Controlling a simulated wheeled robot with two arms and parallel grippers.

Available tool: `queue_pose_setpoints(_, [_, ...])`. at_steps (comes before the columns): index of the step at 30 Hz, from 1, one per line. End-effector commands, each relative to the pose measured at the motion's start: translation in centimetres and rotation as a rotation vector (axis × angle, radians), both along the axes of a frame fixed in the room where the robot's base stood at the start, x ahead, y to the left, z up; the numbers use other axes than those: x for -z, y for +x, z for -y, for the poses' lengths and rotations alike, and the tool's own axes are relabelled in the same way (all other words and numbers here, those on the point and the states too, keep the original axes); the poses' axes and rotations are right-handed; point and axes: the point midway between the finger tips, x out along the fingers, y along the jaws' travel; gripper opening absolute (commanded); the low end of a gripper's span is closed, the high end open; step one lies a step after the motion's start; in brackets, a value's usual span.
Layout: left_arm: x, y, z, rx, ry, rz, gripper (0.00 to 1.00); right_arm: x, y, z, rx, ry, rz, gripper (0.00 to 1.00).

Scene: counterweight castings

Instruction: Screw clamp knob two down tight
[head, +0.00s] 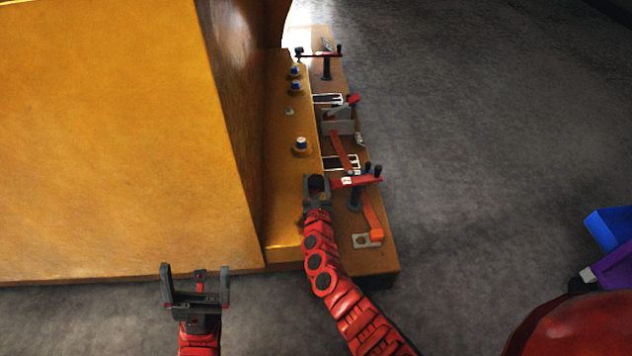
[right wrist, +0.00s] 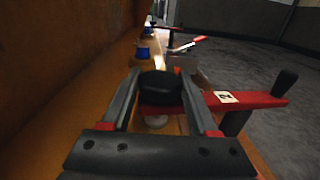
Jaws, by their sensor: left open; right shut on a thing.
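Clamp two is a red bar (head: 362,181) with a label, on the brown ledge at the lower middle of the head view. In the right wrist view the red bar (right wrist: 256,100) carries a label reading 2. The black clamp knob (right wrist: 158,85) sits at the bar's left end. My right gripper (head: 317,180) is shut on this knob, one finger on each side, and partly hides it in the head view. The knob's thread and seat are hidden. My left gripper (head: 195,282) is open and empty, in front of the large yellow casting (head: 110,140).
Another red clamp (head: 320,55) is at the ledge's far end. A red strip (head: 343,150) and an orange piece (head: 372,215) lie along the ledge. Grey floor (head: 470,150) to the right is clear up to a blue bin (head: 607,228).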

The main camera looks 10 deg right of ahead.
Motion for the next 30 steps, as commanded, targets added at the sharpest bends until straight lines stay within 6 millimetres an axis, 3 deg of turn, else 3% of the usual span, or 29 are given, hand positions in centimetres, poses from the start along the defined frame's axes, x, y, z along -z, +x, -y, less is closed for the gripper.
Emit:
queue_pose_setpoints(5, [-0.7,-0.1,-0.2,-0.006,-0.013,0.002,0.91,-0.1,0.1,-0.4,0.121,0.005,-0.004,0.05])
queue_pose_setpoints(13, [0.4,0.0,0.1,0.001,0.004,0.000,0.91,0.3,0.1,-0.2,0.337,0.002,-0.002,0.05])
queue_pose_setpoints(27, [0.6,0.1,0.3,0.006,0.015,-0.002,0.91,0.1,-0.1,-0.1,0.395,-0.001,-0.002,0.05])
queue_pose_setpoints(28, [0.6,0.1,0.3,0.006,0.015,-0.002,0.91,0.1,-0.1,-0.1,0.395,-0.001,-0.002,0.62])
queue_pose_setpoints(30, [0.6,0.1,0.3,0.006,0.015,-0.002,0.91,0.1,-0.1,-0.1,0.394,-0.001,-0.002,0.75])
